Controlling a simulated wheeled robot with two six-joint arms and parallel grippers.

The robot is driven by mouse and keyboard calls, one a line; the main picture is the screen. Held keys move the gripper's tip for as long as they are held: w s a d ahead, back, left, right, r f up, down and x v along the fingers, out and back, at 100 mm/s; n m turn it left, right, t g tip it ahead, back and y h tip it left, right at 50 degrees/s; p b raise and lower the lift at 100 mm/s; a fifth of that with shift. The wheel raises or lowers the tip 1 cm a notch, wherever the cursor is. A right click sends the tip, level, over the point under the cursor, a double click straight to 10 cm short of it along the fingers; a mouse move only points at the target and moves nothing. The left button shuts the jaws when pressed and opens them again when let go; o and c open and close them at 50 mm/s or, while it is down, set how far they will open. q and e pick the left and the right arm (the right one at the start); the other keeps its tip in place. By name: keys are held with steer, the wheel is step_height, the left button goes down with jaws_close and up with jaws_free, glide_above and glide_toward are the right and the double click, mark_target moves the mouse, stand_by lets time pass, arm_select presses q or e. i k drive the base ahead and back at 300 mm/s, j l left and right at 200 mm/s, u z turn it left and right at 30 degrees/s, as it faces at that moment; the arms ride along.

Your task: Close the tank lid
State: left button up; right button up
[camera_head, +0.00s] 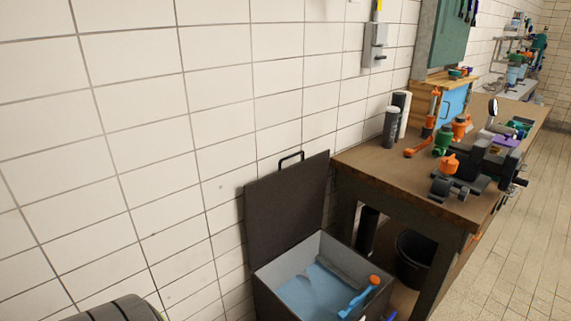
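The tank lid (288,208) is a dark flat panel with a black bar handle (291,159) on its upper edge. It stands open, nearly upright, close to the tiled wall. Below it is the tank (355,253), a grey open box with a light blue area inside. A blue tool with an orange end (360,297) is at the tank's front right, inside or over the rim; I cannot tell which. Neither of my grippers shows in the head view.
A brown workbench (365,164) stands right of the tank, with orange and green fittings, dark cylinders (390,128) and a vise-like tool on it. A black bucket (413,258) is under it. A dark rounded object (118,309) is at bottom left. Tiled floor (525,210) is clear at right.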

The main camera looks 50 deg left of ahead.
mark_target(282, 208)
steer(key=u, duration=1.4)
steer(key=j+u, duration=0.25)
steer(key=j, duration=0.15)
steer(key=i+j+u, duration=0.25)
steer(key=j+u, duration=0.2)
steer(key=j, duration=0.3)
steer(key=i, duration=0.05)
